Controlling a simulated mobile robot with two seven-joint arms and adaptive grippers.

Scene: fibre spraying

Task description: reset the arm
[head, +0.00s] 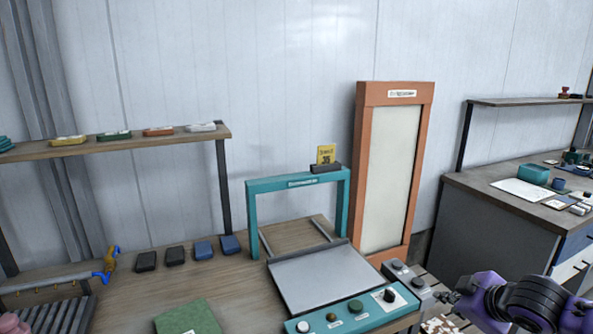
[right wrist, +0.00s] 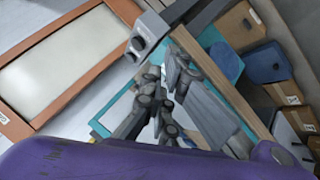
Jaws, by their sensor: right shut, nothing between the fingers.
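My right arm, with purple links, comes in at the lower right of the head view. Its dark gripper (head: 446,298) is beside the right end of the teal control panel (head: 352,312), close to a small grey button box (head: 408,278). The right wrist view shows the gripper's dark fingers (right wrist: 162,92) shut, with nothing held between them. The teal-framed machine (head: 297,183) with a flat grey plate (head: 325,278) stands on the wooden bench. My left gripper is not in view.
An orange-framed pale panel (head: 394,175) stands behind the gripper. Several dark and blue blocks (head: 146,261) lie on the bench, with a green pad (head: 187,318) in front. A yellow card (head: 326,154) stands on the machine. A grey workbench (head: 500,225) is at the right.

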